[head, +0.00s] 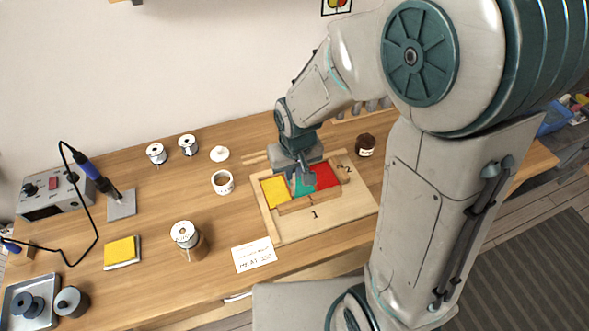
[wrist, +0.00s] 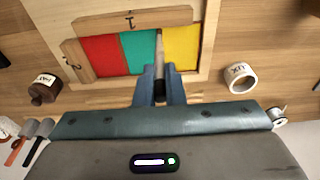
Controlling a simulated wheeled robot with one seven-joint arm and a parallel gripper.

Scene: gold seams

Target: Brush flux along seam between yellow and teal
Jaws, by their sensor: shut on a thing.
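Three glass pieces lie in a wooden frame on a board: yellow (head: 275,193), teal (head: 303,187) and red (head: 326,176). The wrist view shows the yellow (wrist: 181,47), teal (wrist: 139,52) and red (wrist: 102,55) pieces from the opposite side. My gripper (head: 302,173) is over the teal piece; in the wrist view its fingers (wrist: 160,80) are shut on a slim tan brush (wrist: 159,50). The brush end overlaps the line between teal and yellow. I cannot tell whether its tip touches the glass. The fingers hide part of the seam in the head view.
A white labelled pot (head: 222,183) stands left of the board (head: 345,205), and a dark jar (head: 366,144) stands right of it.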

